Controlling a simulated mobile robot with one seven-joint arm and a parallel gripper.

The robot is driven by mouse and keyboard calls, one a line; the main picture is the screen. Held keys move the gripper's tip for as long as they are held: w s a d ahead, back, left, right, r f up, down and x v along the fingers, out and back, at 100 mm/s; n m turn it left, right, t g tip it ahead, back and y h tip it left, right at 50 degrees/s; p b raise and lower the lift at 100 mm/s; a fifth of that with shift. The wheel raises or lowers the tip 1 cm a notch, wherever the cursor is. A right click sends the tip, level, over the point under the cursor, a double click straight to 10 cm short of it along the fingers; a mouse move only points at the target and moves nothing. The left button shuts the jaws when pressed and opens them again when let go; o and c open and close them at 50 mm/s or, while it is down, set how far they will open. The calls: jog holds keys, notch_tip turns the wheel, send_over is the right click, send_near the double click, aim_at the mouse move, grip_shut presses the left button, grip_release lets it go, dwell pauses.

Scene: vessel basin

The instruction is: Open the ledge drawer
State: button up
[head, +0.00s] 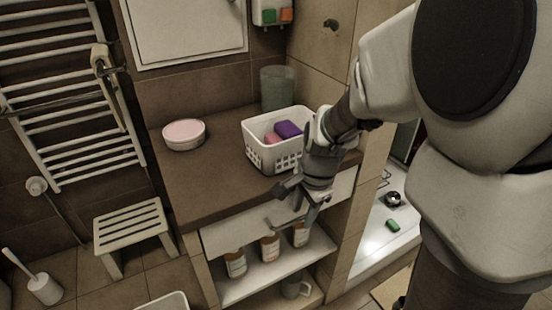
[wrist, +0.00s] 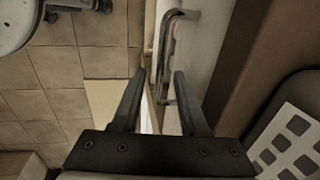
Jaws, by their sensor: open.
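The ledge drawer (head: 226,234) has a white front just under the brown ledge and looks shut. Its metal bar handle (wrist: 170,48) shows in the wrist view, running along the white drawer front (wrist: 196,55). My gripper (head: 302,206) is in front of the drawer in the head view and hides part of its front and handle. In the wrist view my gripper (wrist: 160,74) is open, with the near end of the handle between the lines of its fingers. I cannot tell whether the fingers touch the handle.
The ledge (head: 190,194) holds a white basket (head: 262,158) with pink and purple things, a round pink-topped tub (head: 184,134) and a greenish cup (head: 277,88). Bottles (head: 236,264) stand on the open shelf below the drawer. A stool (head: 130,226) stands to the left.

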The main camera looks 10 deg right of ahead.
grip_shut()
dwell(1.4)
